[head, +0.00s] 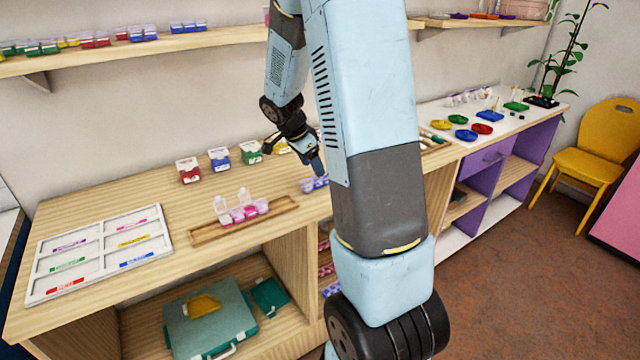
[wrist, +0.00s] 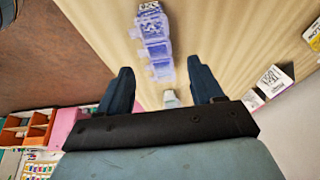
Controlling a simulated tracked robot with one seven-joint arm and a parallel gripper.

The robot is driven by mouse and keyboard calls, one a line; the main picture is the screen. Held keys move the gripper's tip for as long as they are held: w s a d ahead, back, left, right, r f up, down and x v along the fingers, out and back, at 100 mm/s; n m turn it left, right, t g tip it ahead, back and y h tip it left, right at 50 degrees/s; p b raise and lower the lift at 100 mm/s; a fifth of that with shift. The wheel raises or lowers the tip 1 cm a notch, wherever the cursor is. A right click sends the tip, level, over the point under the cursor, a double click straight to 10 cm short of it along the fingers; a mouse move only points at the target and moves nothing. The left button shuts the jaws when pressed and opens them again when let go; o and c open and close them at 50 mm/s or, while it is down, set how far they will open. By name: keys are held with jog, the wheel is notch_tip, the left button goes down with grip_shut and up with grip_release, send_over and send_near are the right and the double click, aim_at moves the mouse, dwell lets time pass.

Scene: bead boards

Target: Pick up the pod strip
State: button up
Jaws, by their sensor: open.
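A strip of translucent blue-violet pods (wrist: 153,38) lies on the wooden table top, ahead of and between my fingertips in the wrist view. In the head view this strip (head: 308,185) shows just below my gripper (head: 316,166), partly hidden by my arm. My gripper (wrist: 160,68) is open, with its two dark fingers apart and nothing held. It appears to be above the strip; the exact gap is unclear. Another pod strip (head: 241,211), with pink contents and some raised clear lids, sits in a shallow wooden tray (head: 205,236) to the left.
Small labelled boxes, red (head: 188,170), blue (head: 219,159) and green (head: 251,153), stand along the back. A white labelled sorting board (head: 100,251) lies at left. A wall shelf (head: 130,54) runs above. Bare table lies between the boxes and the wooden tray.

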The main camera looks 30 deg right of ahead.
aim_at(321, 181)
jog(key=shift+x, duration=3.1)
jog(key=shift+s+a, duration=0.1)
jog(key=shift+a, duration=0.05)
jog(key=c, duration=0.7)
